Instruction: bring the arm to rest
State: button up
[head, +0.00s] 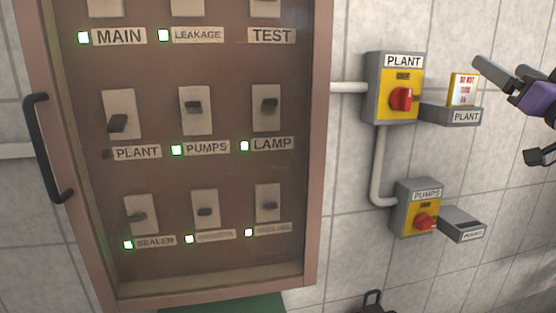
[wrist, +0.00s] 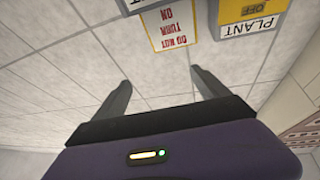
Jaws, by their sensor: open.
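My gripper (head: 503,110) is at the right edge of the head view, in front of the tiled wall and right of the PLANT tray. Its two dark fingers are spread apart and hold nothing. In the wrist view my gripper (wrist: 160,78) also shows its fingers apart, with only wall tiles between them. The rest of the arm is outside the head view.
A DO NOT TURN ON card (head: 463,90) stands in the PLANT tray (head: 452,115), close to my gripper. The PLANT isolator (head: 376,105) and PUMPS isolator (head: 404,221) are on the wall. A switch cabinet (head: 318,150) with a black handle (head: 42,150) fills the left.

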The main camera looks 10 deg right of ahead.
jog(key=s+a+f+m+h, duration=0.15)
jog(key=s+a+f, duration=0.3)
jog(key=f, duration=0.65)
jog(key=s+a+f+m+g+h, duration=0.1)
jog(key=s+a+f+h, duration=0.3)
jog(key=f, duration=0.7)
jog(key=s+a+f+m+y, duration=0.1)
jog(key=s+a+f+m, duration=0.3)
jog(key=f, duration=0.6)
jog(key=s+a+f+n+g+y, duration=0.2)
jog(key=s+a+f, duration=0.4)
jog(key=s, duration=0.3)
jog(key=s+a+f+n+g+y, duration=0.2)
jog(key=s+a+f, duration=0.4)
jog(key=s, duration=0.4)
jog(key=s+a+f+n+g+y, duration=0.2)
jog(key=s+a+f+n, duration=0.3)
jog(key=s, duration=0.5)
notch_tip(320, 180, down, 3)
jog(key=shift+s+a+r+g+y, duration=0.2)
jog(key=shift+s+a+g+y, duration=0.1)
jog(key=shift+a+y, duration=0.5)
jog(key=shift+d, duration=0.1)
